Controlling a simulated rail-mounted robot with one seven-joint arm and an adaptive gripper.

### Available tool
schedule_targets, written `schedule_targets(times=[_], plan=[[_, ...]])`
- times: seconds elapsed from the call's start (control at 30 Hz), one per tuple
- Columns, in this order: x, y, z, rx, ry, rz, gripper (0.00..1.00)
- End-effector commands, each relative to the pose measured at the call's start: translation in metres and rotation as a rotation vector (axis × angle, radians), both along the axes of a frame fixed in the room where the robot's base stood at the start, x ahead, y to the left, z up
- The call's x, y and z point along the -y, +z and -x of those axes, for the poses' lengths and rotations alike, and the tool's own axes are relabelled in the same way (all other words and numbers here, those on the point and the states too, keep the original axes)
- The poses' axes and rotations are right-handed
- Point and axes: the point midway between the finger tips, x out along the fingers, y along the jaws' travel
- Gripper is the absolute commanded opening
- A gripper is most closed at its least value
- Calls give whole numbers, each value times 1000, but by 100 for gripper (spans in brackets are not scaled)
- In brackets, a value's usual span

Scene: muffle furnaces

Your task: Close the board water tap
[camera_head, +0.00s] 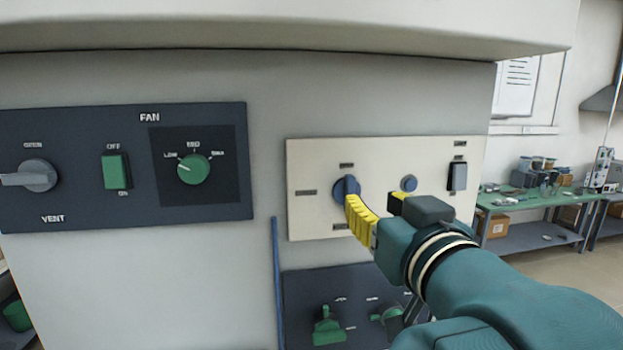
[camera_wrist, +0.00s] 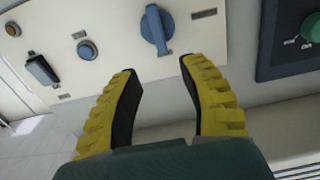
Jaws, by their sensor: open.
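A blue rotary knob (camera_head: 346,186) with a raised bar handle sits on the left part of the cream board (camera_head: 310,160). In the wrist view the knob (camera_wrist: 155,30) is just beyond my fingertips, roughly centred between them, with its bar close to upright in the picture. My gripper (camera_wrist: 158,68) is open and empty, with a clear gap between its two yellow fingers. In the head view my gripper (camera_head: 374,202) is in front of the board, and one finger covers the knob's lower right edge. I cannot tell whether it touches the knob.
The cream board also carries a round blue button (camera_head: 409,184) and a dark rocker switch (camera_head: 457,177). A dark fan panel (camera_head: 120,195) is at left. Below, green taps (camera_head: 328,328) sit on another dark panel. A bench (camera_head: 545,205) stands far right.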

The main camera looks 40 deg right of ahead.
Motion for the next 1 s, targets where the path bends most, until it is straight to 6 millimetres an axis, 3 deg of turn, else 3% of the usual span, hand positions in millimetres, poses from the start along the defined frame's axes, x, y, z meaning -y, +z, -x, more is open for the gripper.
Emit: schedule_targets(times=[0.2,0.4,0.77,1.0], plan=[[22,4,-48,-3,1,-1,42],[36,2,-78,-1,1,0,42],[39,0,-85,1,1,0,44],[39,0,-85,1,1,0,0]])
